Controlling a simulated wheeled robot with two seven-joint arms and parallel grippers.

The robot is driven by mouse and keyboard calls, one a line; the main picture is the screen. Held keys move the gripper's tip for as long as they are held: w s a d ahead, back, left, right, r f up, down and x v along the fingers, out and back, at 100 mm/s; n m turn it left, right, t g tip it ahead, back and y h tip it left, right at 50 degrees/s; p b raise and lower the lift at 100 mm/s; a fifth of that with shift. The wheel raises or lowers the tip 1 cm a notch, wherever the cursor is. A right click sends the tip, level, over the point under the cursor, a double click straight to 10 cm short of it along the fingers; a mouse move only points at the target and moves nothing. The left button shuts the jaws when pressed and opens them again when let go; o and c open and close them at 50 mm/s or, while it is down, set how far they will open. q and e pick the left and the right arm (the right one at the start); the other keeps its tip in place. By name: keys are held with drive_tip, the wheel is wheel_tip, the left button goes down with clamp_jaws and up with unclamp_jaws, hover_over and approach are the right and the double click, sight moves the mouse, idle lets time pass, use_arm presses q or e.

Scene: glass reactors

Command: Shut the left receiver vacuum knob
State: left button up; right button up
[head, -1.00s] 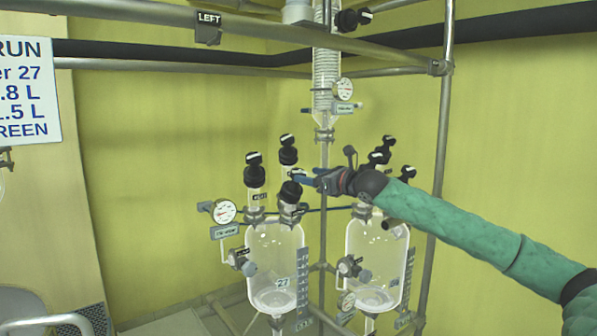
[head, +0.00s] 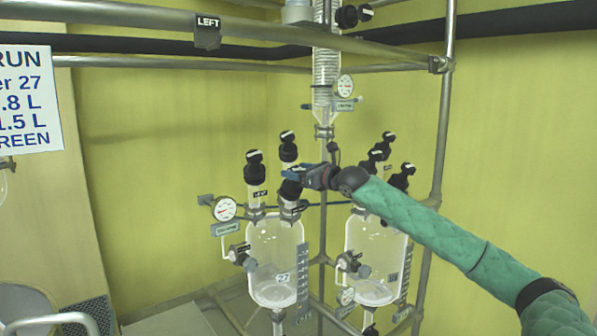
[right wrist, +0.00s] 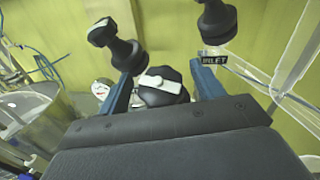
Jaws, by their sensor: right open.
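The left glass receiver (head: 276,255) hangs on the frame, marked 27. Black knobs with white bars stand on its top: one at the left (head: 254,168), one at the back (head: 288,148) and one at the front right (head: 290,189). My right gripper (head: 291,175) is open at the front right knob and partly covers it. In the right wrist view this knob (right wrist: 161,90) lies between the two blue fingers of my gripper (right wrist: 161,74), its white bar lying nearly crosswise. Contact cannot be told. Which knob is the vacuum one is not readable. My left gripper is out of view.
The right receiver (head: 376,255) with its own black knobs stands close under my right forearm. A round gauge (head: 224,208) sits left of the left receiver. A glass coil column (head: 326,80) rises behind. Metal rails and an upright pole (head: 440,150) frame the space.

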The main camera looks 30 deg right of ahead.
drive_tip(key=c, duration=1)
drive_tip(key=shift+m+h, duration=0.3)
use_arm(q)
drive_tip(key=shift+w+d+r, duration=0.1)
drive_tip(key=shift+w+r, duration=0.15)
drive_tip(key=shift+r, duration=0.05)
use_arm(e)
drive_tip(key=shift+m+h, duration=0.7)
drive_tip(key=shift+h, duration=0.1)
